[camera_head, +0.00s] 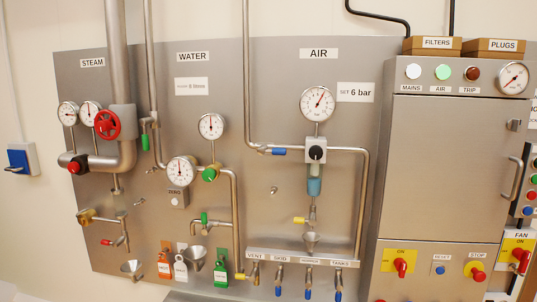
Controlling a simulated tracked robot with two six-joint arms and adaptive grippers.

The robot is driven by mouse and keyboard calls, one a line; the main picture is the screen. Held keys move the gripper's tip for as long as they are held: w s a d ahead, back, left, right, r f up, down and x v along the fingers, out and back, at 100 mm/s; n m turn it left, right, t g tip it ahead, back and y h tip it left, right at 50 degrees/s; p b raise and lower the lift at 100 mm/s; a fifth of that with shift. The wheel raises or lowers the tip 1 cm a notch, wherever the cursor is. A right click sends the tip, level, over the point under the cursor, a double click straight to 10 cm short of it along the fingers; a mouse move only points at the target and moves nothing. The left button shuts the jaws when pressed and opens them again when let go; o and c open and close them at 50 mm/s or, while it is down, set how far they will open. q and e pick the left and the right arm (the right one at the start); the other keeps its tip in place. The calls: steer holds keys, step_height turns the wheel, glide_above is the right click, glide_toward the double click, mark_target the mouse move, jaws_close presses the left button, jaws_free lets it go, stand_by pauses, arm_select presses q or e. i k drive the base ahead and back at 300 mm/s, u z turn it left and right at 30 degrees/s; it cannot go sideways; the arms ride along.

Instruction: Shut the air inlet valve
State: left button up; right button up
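The AIR section of the grey wall panel (335,210) is in the middle of the head view, under the AIR label (319,54). A valve with a blue lever (278,151) sits on its incoming air pipe (247,90), just after the pipe bends right. The lever lies level, along the horizontal pipe. To its right are a regulator with a black knob (316,153), a round gauge (317,103) above it and a blue-bottomed bowl (314,186) below. Neither of my grippers is in view.
A yellow-handled drain valve (300,220) stands above a small funnel (311,239). Below is a manifold (302,257) with several blue-handled valves. WATER and STEAM pipework is left; a cabinet (445,165) stands right. The space before the blue lever looks clear.

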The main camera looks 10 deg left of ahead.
mark_target(263, 149)
steer(key=z, duration=0.05)
steer(key=k, duration=0.5)
steer(key=u, duration=0.6)
steer(key=i, duration=1.2)
steer(key=u, duration=0.5)
